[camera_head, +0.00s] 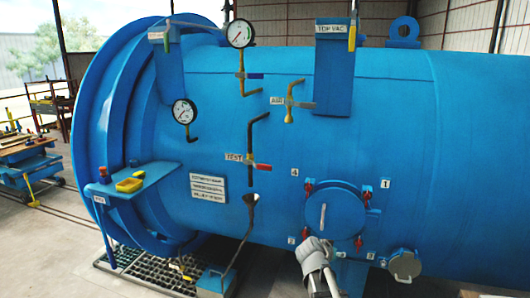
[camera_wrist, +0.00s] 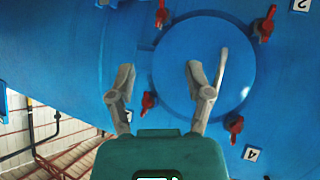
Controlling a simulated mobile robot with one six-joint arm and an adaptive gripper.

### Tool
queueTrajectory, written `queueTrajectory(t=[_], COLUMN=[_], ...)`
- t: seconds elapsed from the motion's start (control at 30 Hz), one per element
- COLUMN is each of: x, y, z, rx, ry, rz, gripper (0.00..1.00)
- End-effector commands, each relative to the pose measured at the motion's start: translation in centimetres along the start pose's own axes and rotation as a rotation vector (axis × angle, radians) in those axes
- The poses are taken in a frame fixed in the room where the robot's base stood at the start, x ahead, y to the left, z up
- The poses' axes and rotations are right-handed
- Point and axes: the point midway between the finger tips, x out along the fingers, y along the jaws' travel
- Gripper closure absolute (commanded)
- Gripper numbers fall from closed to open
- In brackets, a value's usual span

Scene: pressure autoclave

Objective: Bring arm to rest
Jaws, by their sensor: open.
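My arm (camera_head: 316,262) reaches up from the bottom edge of the head view, in front of the lower left of the round blue hatch (camera_head: 335,213). I cannot make out the fingers there. In the wrist view my gripper (camera_wrist: 159,82) is open with nothing between its two grey fingers. The hatch also shows in the wrist view (camera_wrist: 175,75), behind the right finger, with its pale handle (camera_wrist: 221,72) beside that finger. I cannot tell whether the finger touches the handle.
The hatch has red clamps (camera_head: 308,189) around its rim. The large blue autoclave (camera_head: 250,120) fills most of the head view, with gauges (camera_head: 240,33), valves (camera_head: 262,167) and a small side shelf (camera_head: 132,180). A grey round fitting (camera_head: 404,265) sits right of the hatch.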

Motion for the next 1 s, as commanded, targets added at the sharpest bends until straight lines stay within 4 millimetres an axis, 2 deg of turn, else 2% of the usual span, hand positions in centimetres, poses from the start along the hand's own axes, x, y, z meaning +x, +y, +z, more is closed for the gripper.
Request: queueTrajectory(t=[0.03,0.2,0.37,0.5,0.6,0.73,1.0], x=[-0.4,-1.9,-4.4,-7.0,-8.8,-10.2,-10.9], y=[1.0,2.6,3.6,4.0,4.1,4.2,4.1], z=[1.8,7.2,12.1,15.6,17.3,18.6,19.0], rx=[-0.022,-0.125,-0.236,-0.334,-0.391,-0.439,-0.461], ry=[-0.068,-0.306,-0.522,-0.683,-0.764,-0.825,-0.849], rz=[0.001,-0.044,-0.147,-0.275,-0.363,-0.444,-0.483], gripper=[0.34,0.34,0.34,0.34,0.34,0.34,0.34])
